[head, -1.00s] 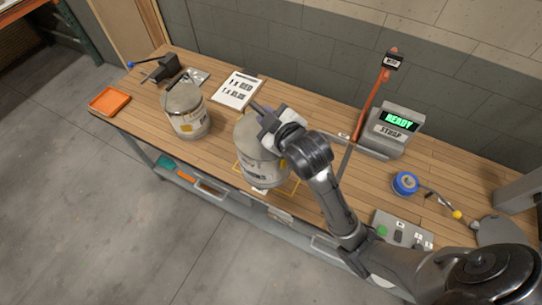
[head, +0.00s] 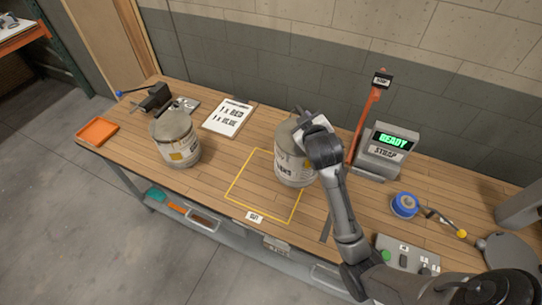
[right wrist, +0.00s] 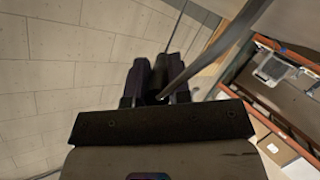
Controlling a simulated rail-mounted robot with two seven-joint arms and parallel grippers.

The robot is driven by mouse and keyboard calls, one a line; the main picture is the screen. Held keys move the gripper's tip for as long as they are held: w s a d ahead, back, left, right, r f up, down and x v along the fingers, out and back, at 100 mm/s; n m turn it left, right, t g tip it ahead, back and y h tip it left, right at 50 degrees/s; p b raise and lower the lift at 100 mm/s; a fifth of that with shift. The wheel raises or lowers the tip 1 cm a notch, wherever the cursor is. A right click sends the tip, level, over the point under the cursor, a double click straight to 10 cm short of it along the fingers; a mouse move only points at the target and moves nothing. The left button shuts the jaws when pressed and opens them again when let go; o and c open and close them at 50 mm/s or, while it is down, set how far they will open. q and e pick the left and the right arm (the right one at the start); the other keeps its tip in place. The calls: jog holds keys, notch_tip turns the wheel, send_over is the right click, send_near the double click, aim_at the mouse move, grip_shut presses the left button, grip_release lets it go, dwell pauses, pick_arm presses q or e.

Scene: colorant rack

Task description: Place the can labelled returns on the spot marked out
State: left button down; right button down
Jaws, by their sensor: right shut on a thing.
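A grey can (head: 290,160) with a white label and a yellow patch is at the right back corner of a yellow outlined square (head: 233,181) on the bench. Its label is too small to read surely. My right gripper (head: 303,125) is shut on the top of this can. The can hides the outline's far right corner; I cannot tell whether its base touches the bench. A small tag (head: 254,217), seemingly reading OUT, lies at the square's front edge. In the right wrist view the dark fingers (right wrist: 151,80) show, with no clear can. My left gripper is not in view.
A second grey can (head: 175,140) stands left of the square. A sign (head: 229,117) lies behind. An orange tray (head: 97,131) is at the far left. The square's inside is mostly bare.

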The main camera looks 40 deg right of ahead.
jog(key=w+a+f, duration=0.6)
jog(key=a+f, duration=0.1)
jog(key=f, duration=0.2)
jog(key=shift+w+f, duration=0.35)
jog(key=shift+w, duration=0.05)
jog(key=shift+a+f, duration=0.1)
jog(key=c, duration=1.1)
grip_release()
jog(key=shift+f, duration=0.1)
jog(key=shift+o, duration=0.2)
